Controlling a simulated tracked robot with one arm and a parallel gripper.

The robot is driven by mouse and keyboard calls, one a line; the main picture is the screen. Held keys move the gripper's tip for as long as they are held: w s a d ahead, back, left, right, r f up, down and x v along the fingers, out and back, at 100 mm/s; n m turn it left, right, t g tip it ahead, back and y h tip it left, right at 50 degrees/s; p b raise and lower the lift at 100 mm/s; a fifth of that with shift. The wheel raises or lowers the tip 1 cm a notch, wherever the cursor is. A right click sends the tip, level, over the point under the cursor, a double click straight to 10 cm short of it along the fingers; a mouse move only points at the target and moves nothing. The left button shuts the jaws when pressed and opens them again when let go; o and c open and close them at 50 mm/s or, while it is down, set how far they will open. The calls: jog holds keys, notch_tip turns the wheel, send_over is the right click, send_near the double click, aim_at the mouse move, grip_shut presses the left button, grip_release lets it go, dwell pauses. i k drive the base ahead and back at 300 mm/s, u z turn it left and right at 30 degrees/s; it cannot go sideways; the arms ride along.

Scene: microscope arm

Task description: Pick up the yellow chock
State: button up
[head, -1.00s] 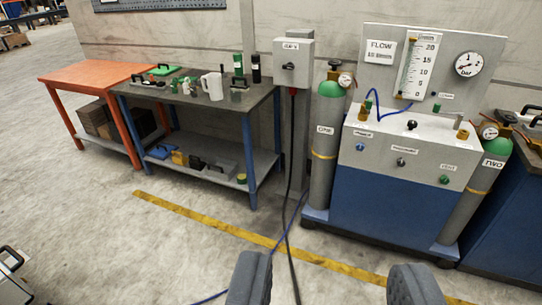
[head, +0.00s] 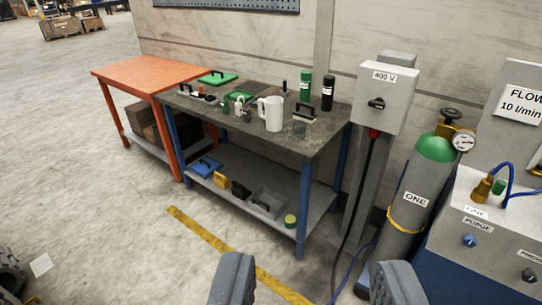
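A small yellow block (head: 221,180), which looks like the yellow chock, lies on the lower shelf (head: 278,228) of the dark-topped workbench. It sits between a blue item with a black handle (head: 205,167) and a dark, yellow-marked item (head: 240,189). Its exact shape is too small to tell. My gripper (head: 315,282) shows at the bottom of the picture as two dark grey fingers wide apart, with nothing between them. It is open and well short of the bench, with floor between.
A grey tray (head: 268,203) and a round yellow-green tin (head: 290,221) share the shelf. Blue bench legs (head: 305,205) frame it. An orange table (head: 150,75) adjoins at left; a post with a switch box (head: 385,95) and gas cylinder (head: 415,200) stand right. Open floor lies ahead.

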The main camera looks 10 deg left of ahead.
aim_at(220, 181)
jog(key=u, duration=0.35)
jog(key=i, duration=1.65)
jog(key=u, duration=0.65)
jog(key=i, duration=1.35)
jog(key=u, duration=0.2)
